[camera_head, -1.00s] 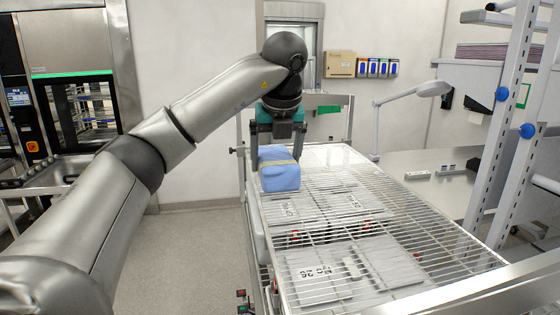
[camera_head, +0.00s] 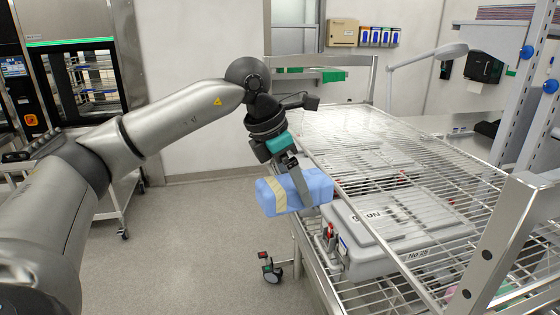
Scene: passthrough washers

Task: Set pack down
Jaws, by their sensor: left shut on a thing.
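A blue wrapped pack (camera_head: 312,187) with a tan tape band is held in my left gripper (camera_head: 300,185). The gripper points down, with a finger across the pack's near face. The pack is tilted and hangs at the left edge of the wire-shelf cart (camera_head: 430,140), partly outside it over the floor side. I cannot tell whether it touches the cart's edge. My right gripper is not in view.
Grey lidded containers (camera_head: 400,235) sit on the lower level under the wire shelf. The wire top is mostly clear. A steel post (camera_head: 500,235) stands at the near right. A steel trolley (camera_head: 120,190) and washer (camera_head: 75,70) are at left.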

